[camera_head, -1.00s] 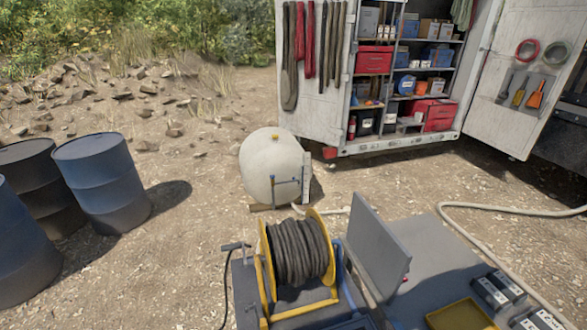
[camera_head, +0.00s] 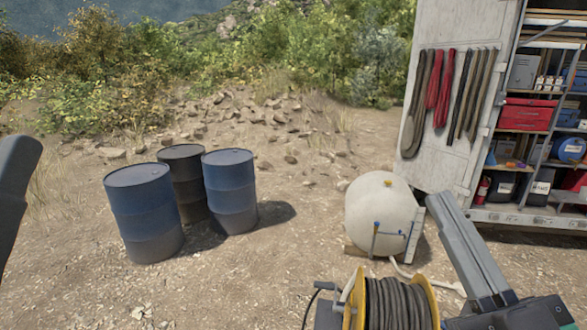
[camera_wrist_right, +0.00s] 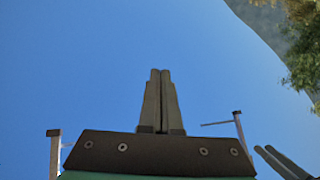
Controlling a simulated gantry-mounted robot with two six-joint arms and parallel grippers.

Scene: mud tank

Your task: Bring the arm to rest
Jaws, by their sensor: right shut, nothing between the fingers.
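My right gripper (camera_head: 437,204) stands at the lower right of the head view, its grey fingers pointing up and slightly left. In the right wrist view its two fingers (camera_wrist_right: 160,75) are together, shut with nothing between them, against blue sky. A dark part of my left arm (camera_head: 14,175) shows at the left edge of the head view; its fingertips cannot be made out there.
A hose reel (camera_head: 400,305) with yellow flanges is at the bottom, beside my right gripper. Behind it are a white tank (camera_head: 380,212) and an open truck with shelves (camera_head: 525,118). Blue drums (camera_head: 143,215) stand left on dirt. Open ground lies between.

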